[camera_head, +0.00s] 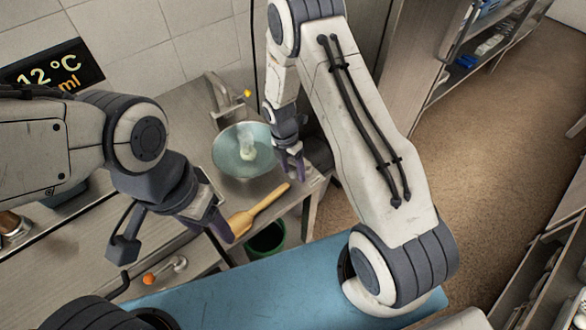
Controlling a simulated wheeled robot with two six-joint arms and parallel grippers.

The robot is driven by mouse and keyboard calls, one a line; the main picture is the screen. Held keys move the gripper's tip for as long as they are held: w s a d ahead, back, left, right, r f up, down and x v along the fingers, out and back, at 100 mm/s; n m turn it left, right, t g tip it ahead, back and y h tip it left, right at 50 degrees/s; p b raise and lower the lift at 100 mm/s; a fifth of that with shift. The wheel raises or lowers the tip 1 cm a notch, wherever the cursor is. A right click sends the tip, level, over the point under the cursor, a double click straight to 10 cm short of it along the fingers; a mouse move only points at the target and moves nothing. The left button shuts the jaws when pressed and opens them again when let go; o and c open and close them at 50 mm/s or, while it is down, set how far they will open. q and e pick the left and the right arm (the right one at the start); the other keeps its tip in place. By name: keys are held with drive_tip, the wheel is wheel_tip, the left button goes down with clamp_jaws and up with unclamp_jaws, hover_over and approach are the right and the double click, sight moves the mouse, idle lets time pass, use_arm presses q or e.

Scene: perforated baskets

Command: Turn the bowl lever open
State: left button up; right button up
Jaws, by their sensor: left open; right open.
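The bowl (232,165) is a round, light-blue basin set in the counter, with something pale in its middle. A grey faucet (222,97) stands at its back left edge, and a small yellow tip (247,93) shows by it, perhaps the lever. My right gripper (293,168) is open and points down just right of the bowl's rim. Whether it touches the rim cannot be told. My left gripper (216,222) is open, front left of the bowl, near a wooden utensil. My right arm stands close to the faucet and bowl on their right.
A wooden utensil (256,212) lies on the counter's front edge. A dark green bin (266,238) stands below. An orange-tipped item (150,279) lies front left. A display (52,68) hangs on the tiled wall. Shelves (480,50) and open floor (450,130) lie right.

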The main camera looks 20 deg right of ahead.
clamp_jaws()
idle(1.3)
